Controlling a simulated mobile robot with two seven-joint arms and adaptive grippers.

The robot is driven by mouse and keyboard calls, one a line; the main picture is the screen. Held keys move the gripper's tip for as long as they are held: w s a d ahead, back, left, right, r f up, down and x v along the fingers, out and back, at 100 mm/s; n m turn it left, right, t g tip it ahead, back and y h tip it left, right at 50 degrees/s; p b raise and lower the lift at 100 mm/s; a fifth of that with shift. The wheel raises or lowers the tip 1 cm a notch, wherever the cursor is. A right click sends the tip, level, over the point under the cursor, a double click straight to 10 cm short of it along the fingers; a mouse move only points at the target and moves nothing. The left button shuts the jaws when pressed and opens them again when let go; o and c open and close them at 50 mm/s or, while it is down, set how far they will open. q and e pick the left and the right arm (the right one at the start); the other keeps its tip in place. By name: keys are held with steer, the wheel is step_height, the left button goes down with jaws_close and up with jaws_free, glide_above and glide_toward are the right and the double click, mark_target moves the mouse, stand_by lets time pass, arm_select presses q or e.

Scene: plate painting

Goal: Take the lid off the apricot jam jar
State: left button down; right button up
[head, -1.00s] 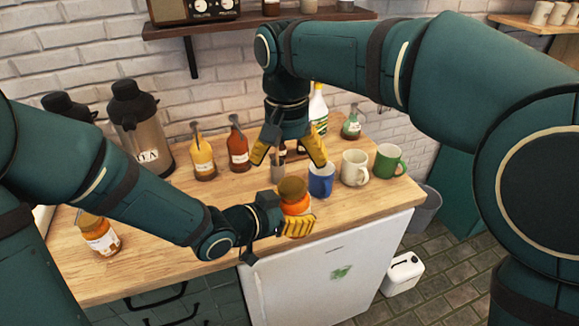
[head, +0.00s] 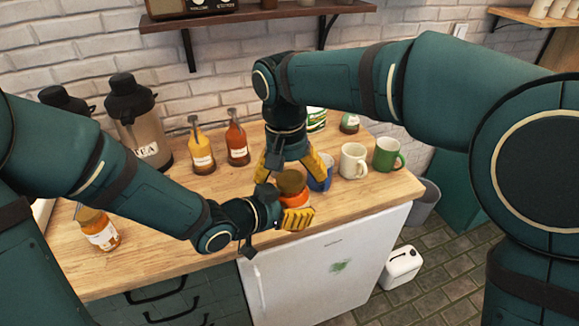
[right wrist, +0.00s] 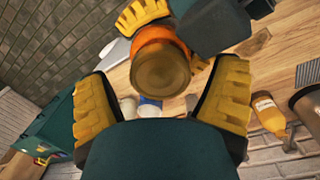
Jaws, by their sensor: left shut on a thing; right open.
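A jam jar with orange contents (head: 293,201) stands near the front edge of the wooden counter, with a brown-gold lid (head: 291,182) on top. My left gripper (head: 284,213) is shut around the jar's body from the left and front. My right gripper (head: 292,172) points down over the jar, open and empty, its yellow fingers spread either side of the lid and apart from it. In the right wrist view the lid (right wrist: 161,72) shows from above, ahead of the open right fingers, with a yellow left finger (right wrist: 142,15) beside the jar. No label on this jar is visible.
Close right of the jar stands a blue mug (head: 320,176), partly hidden, then a white mug (head: 352,162) and a green mug (head: 386,155). Sauce bottles (head: 201,155) and a tea flask (head: 142,118) stand behind. Another orange jar (head: 99,232) is at left, beside my left arm.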

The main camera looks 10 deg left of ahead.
steer(key=c, duration=1.3)
steer(key=o, duration=1.2)
steer(key=shift+o, duration=0.5)
steer(key=shift+a+r, duration=0.15)
steer(key=shift+r, duration=1.8)
steer(key=shift+a+r, duration=0.15)
steer(key=shift+r, duration=1.8)
steer(key=shift+d+f, duration=0.15)
steer(key=shift+f, duration=1.8)
steer(key=shift+d+f, duration=0.15)
steer(key=shift+f, duration=1.8)
steer(key=shift+c, duration=0.4)
